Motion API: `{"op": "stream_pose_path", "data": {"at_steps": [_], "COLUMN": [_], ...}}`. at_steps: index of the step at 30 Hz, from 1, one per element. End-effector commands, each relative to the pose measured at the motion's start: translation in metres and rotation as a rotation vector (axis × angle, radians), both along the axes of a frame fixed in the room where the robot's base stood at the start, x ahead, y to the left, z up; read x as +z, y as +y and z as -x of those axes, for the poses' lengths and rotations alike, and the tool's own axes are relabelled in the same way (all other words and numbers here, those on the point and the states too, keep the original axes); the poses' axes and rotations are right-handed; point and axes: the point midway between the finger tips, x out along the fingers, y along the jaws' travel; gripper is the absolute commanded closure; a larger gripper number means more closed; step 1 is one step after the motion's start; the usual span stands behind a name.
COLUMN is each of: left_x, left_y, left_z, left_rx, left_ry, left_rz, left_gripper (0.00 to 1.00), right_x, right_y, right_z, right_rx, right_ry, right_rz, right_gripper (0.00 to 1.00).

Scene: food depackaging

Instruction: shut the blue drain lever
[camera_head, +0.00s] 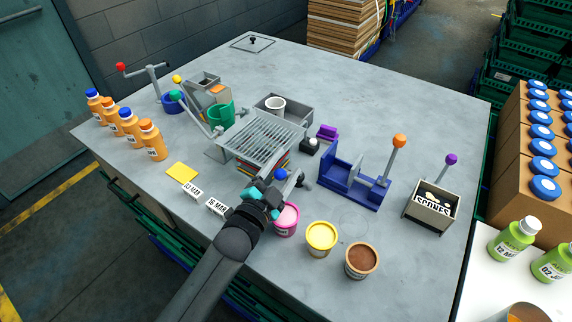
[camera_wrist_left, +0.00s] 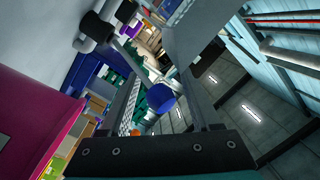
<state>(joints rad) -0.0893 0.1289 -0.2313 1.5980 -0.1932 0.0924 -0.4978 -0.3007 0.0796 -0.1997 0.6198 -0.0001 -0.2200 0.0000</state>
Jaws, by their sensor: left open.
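The blue drain lever shows as a blue ball knob (camera_head: 281,174) at the front corner of the grey slatted rack (camera_head: 262,137). Its stem is mostly hidden by my gripper. My left gripper (camera_head: 279,184) is at the knob, reaching in from the lower left. In the left wrist view the blue knob (camera_wrist_left: 161,97) sits between the two spread fingers, with gaps on both sides. The left gripper is open, and I see no clear contact with the knob. My right gripper is not in view.
A pink tub (camera_head: 287,219) stands right beside my left gripper, with a yellow tub (camera_head: 321,237) and a brown tub (camera_head: 361,260) to its right. A blue press (camera_head: 350,185) with an orange-knobbed lever stands farther right. Table space behind the press is clear.

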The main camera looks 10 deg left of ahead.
Motion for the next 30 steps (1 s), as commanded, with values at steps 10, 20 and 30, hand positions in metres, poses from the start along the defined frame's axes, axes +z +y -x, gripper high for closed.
{"op": "stream_pose_path", "data": {"at_steps": [10,20,30], "left_x": [0.0003,0.0004,0.0009], "left_y": [-0.0024,-0.002,-0.0007], "left_z": [-0.0072,-0.007,-0.0075], "left_rx": [0.0,-0.001,0.002], "left_ry": [0.0,0.0,-0.001], "left_rz": [0.001,0.001,-0.002], "left_gripper": [0.36,0.64,1.0], "right_x": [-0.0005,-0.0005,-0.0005], "right_y": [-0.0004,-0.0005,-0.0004], "right_z": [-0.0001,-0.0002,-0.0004], "right_rx": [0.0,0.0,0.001], "right_ry": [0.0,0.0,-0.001], "right_rz": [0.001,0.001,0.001], "right_gripper": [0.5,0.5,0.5]}}
